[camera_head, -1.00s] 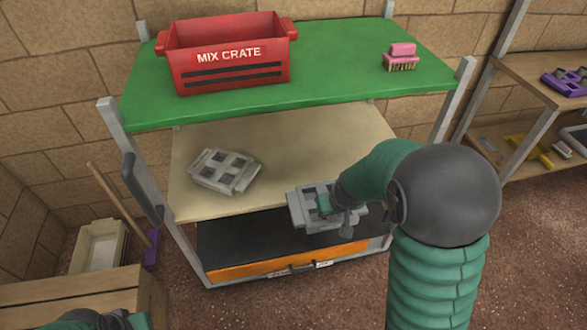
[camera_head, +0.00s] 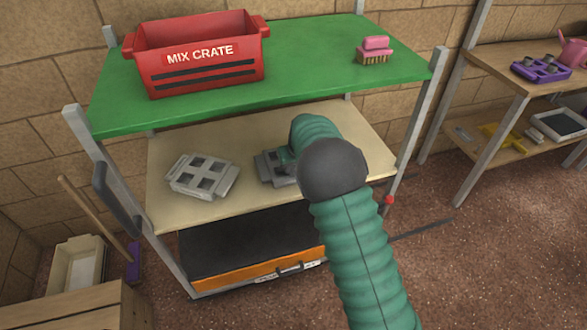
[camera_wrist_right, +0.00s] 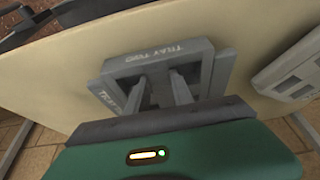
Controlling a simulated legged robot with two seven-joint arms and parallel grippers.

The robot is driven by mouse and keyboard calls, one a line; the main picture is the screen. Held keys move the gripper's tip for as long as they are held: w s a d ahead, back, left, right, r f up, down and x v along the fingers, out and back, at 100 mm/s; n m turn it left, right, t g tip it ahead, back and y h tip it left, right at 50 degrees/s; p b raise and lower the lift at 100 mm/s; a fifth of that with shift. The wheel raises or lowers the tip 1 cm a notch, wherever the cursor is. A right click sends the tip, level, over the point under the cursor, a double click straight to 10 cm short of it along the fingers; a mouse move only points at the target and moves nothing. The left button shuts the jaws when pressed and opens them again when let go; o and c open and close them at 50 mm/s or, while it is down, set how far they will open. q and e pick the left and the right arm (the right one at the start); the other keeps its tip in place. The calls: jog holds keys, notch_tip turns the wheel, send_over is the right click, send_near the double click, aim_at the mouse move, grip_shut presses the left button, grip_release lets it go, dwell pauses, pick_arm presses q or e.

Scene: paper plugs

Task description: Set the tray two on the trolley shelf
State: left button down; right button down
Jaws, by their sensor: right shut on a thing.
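Tray two (camera_head: 266,168) is a grey tray with square holes, at the middle beige trolley shelf (camera_head: 255,205), right of another grey tray (camera_head: 195,180). In the right wrist view tray two (camera_wrist_right: 190,52) shows lettering on its rims, and the other tray (camera_wrist_right: 295,72) is at the right. My right gripper (camera_wrist_right: 160,85) is shut on tray two, its fingers at the tray's openings. In the head view my right gripper (camera_head: 286,160) and part of the tray are hidden by my arm. I cannot tell whether tray two touches the shelf.
A red mix crate (camera_head: 195,75) and a pink brush (camera_head: 374,52) stand on the green top shelf (camera_head: 310,65). Trolley posts (camera_head: 410,125) flank the middle shelf. A black and orange drawer (camera_head: 255,265) is below. A wooden rack (camera_head: 500,95) stands at right.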

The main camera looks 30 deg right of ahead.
jog(key=c, duration=1.1)
grip_release()
jog(key=p+v, duration=0.3)
jog(key=v, duration=0.9)
jog(key=s+a+f+n, duration=0.1)
jog(key=s+a+f, duration=0.1)
jog(key=s+a, duration=0.3)
jog(key=s+a+f+n+g, duration=0.1)
jog(key=s+a+f, duration=0.2)
jog(key=s, duration=0.7)
jog(key=s+a+f+y, duration=0.1)
jog(key=s+a+f, duration=0.2)
jog(key=s+a, duration=0.5)
jog(key=shift+s+n+g, duration=0.3)
jog(key=shift+s+n, duration=0.05)
jog(key=shift+n, duration=0.05)
jog(key=shift+r, duration=0.1)
